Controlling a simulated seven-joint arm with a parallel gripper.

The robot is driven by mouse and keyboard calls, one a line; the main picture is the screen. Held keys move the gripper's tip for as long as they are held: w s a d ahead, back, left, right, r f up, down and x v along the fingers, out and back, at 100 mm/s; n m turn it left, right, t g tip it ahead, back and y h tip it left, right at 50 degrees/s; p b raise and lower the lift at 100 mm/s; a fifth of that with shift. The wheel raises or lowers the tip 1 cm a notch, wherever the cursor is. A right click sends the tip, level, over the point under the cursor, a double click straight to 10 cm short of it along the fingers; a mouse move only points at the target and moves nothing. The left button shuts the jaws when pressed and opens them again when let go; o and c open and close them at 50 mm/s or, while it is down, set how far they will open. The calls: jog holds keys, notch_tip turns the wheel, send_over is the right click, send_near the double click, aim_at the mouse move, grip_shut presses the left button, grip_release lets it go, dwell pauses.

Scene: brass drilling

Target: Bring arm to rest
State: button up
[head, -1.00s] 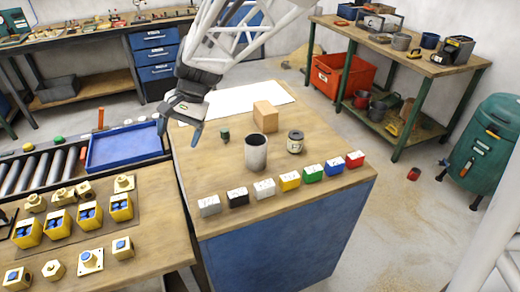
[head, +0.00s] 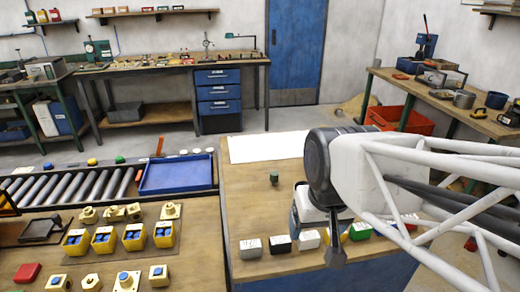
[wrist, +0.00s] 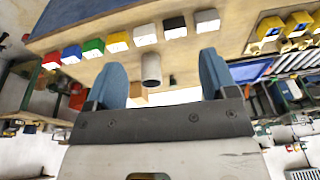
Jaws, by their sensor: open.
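My gripper (wrist: 160,60) shows in the wrist view with its two blue fingers spread wide and nothing between them. Beyond the fingers, apart from them, are a grey cup (wrist: 151,70) and a row of small coloured boxes on the wooden bench top (wrist: 230,15). In the head view my arm reaches in from the right above the bench (head: 245,200). The cup is hidden behind the arm in that view.
The box row includes white (head: 250,248), black (head: 279,243) and green (head: 360,231) ones. A small dark green item (head: 274,179) and a white sheet (head: 265,147) lie on the bench. A blue tray (head: 176,174) and roller conveyor (head: 70,187) are at left.

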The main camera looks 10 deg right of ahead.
jog(key=shift+s+d+f, duration=0.1)
jog(key=shift+s+d, duration=0.15)
jog(key=shift+s, duration=0.2)
jog(key=shift+s+d+f, duration=0.1)
jog(key=shift+s+d, duration=0.1)
jog(key=shift+s, duration=0.2)
